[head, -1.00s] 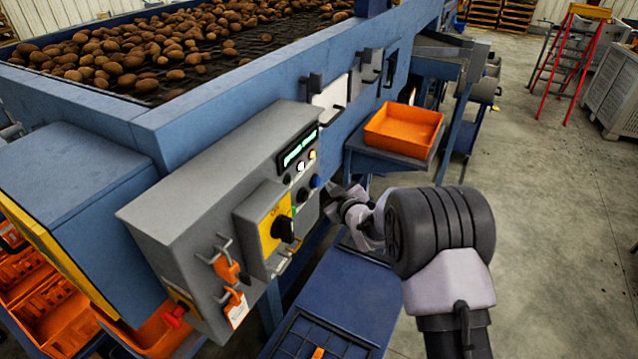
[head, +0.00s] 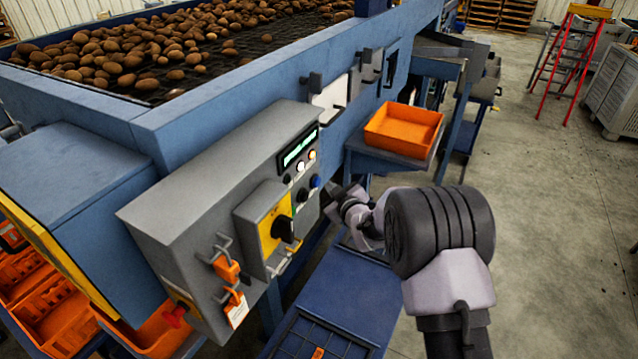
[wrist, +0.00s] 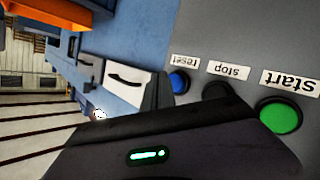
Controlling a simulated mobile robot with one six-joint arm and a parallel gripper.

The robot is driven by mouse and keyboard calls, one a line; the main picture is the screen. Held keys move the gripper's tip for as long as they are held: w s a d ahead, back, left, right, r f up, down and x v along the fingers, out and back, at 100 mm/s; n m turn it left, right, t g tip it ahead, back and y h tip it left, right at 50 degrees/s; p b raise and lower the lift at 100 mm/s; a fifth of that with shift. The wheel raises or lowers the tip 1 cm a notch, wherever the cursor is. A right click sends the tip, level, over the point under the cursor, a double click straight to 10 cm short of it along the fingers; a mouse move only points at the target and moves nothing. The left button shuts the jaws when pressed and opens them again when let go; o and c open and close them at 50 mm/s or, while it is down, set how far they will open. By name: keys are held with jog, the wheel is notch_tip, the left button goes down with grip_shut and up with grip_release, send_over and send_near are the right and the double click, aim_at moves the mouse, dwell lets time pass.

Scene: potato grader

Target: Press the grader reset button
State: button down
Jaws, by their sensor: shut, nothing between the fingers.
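The reset button is a blue round button (wrist: 179,81) under a "reset" label that appears upside down in the wrist view. In the head view the blue button (head: 315,181) is at the right edge of the grey control box (head: 215,180). Beside it in the wrist view are a dark stop button (wrist: 218,91) and a green start button (wrist: 281,115). My gripper (wrist: 165,138) is a dark shape across the bottom of the wrist view, close to the buttons. It is shut and empty. In the head view my wrist mostly hides it, right of the box. Contact with the button cannot be told.
The box also carries a display (head: 298,147), a black rotary switch (head: 284,229) on yellow, and orange padlocks (head: 227,268). An orange tray (head: 403,130) sits on a shelf behind my wrist. Potatoes (head: 130,55) lie on the grader above. Open floor (head: 560,220) lies to the right.

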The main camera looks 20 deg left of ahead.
jog(key=shift+a+f+b, duration=0.1)
jog(key=shift+a+b, duration=0.1)
jog(key=shift+b, duration=0.15)
jog(key=shift+a, duration=0.25)
jog(key=shift+w+a+b, duration=0.15)
jog(key=shift+a+b, duration=0.35)
jog(key=shift+b, duration=0.2)
dwell(0.6)
jog(key=shift+d, duration=0.1)
jog(key=shift+d+b, duration=0.35)
jog(key=shift+d, duration=0.45)
jog(key=d, duration=0.2)
jog(key=s+d+b, duration=0.1)
jog(key=d, duration=0.2)
